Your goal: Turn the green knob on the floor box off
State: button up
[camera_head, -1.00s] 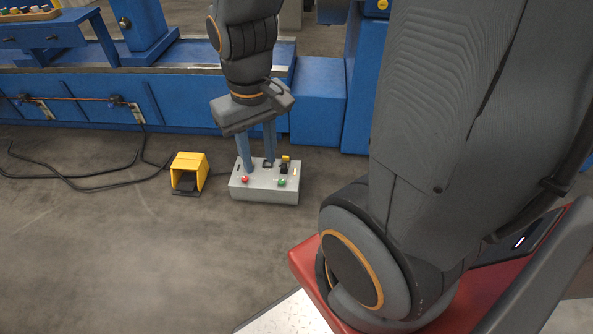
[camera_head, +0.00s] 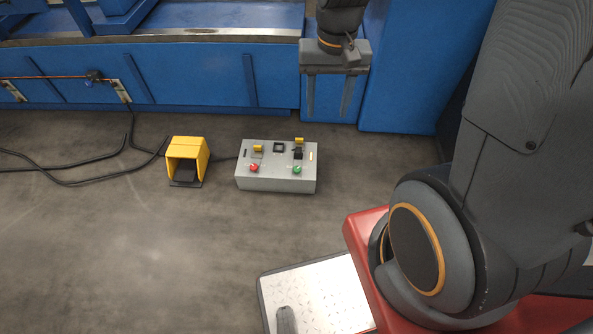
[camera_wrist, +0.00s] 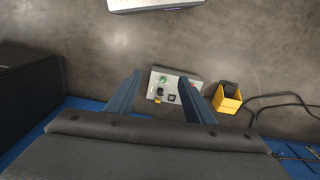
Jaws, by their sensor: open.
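The floor box (camera_head: 276,182) is a light grey control box on the concrete floor. The green knob (camera_head: 297,170) sits at its front right in the head view, with a red knob (camera_head: 254,168) at its front left. In the wrist view the box (camera_wrist: 182,98) lies below and beyond the fingers, with the green knob (camera_wrist: 163,79) at its upper left. My gripper (camera_head: 327,118) is open and empty, behind and above the box, slightly to its right in the head view, apart from it. In the wrist view my gripper (camera_wrist: 157,80) has its fingers spread wide.
A yellow foot pedal (camera_head: 187,160) stands left of the box, also seen in the wrist view (camera_wrist: 229,97). Black cables (camera_head: 85,160) run along the floor leftward. A blue machine base (camera_head: 200,75) stands behind. The floor in front of the box is clear.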

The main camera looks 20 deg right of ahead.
jog(key=w+f+m+b, duration=0.2)
jog(key=w+f+b, duration=0.5)
jog(key=f, duration=0.5)
jog(key=w+f+m+b, duration=0.2)
jog(key=w+f+b, duration=0.55)
jog(key=f, duration=0.35)
jog(key=m+b, duration=0.6)
jog(key=b, duration=1.1)
send_near(297, 168)
jog(key=shift+s, duration=0.1)
jog(key=shift+f+b, duration=0.35)
jog(key=shift+f, duration=0.15)
notch_tip(297, 168, down, 7)
jog(key=b, duration=0.3)
jog(key=shift+f+b, duration=0.2)
jog(key=shift+b, duration=0.1)
jog(key=c, duration=1)
jog(key=shift+r, duration=0.1)
jog(key=shift+c, duration=0.2)
